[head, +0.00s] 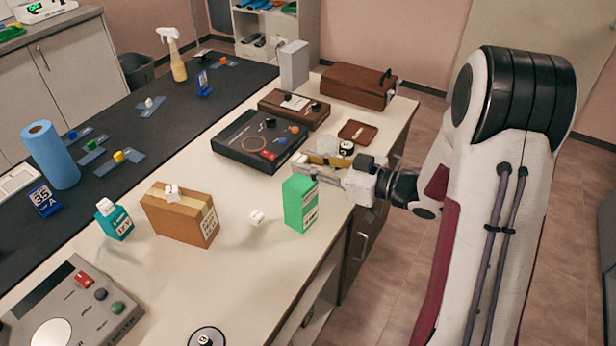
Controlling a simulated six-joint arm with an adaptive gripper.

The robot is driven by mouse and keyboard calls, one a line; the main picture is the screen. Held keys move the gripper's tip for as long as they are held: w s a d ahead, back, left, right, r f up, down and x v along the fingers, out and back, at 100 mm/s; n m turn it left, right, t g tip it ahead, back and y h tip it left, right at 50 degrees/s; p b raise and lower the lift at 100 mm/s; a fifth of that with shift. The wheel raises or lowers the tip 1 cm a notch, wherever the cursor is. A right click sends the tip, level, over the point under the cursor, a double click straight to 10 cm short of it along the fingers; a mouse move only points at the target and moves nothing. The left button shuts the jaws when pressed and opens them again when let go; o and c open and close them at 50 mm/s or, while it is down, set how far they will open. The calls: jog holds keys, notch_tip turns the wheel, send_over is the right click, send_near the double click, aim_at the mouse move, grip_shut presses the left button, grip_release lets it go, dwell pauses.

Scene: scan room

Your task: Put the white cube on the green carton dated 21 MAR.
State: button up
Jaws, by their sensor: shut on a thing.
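A tall green carton (299,204) stands upright on the white counter, near its right edge. It has a white label, whose print is too small to read. My gripper (302,168) is just above and behind the carton's top, shut on a small white cube (299,159), partly hidden by the fingers. I cannot tell whether the cube touches the carton. A smaller teal carton (114,221) with a white label stands at the left. Another white cube (257,217) lies on the counter left of the green carton. More small white pieces (172,192) sit on a brown cardboard box (181,215).
A black device (252,140), brown cases (357,86) and a small brown tray (357,132) are behind my gripper. A grey device (72,305) is at front left. A dark mat (110,175) holds a blue roll (50,155). The counter around the loose cube is clear.

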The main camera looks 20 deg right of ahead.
aim_at(308, 185)
dwell(0.3)
jog(key=shift+f, duration=2.1)
jog(key=shift+f, duration=0.15)
jog(key=o, duration=0.9)
jog(key=shift+r, duration=0.2)
jog(key=shift+v, duration=6)
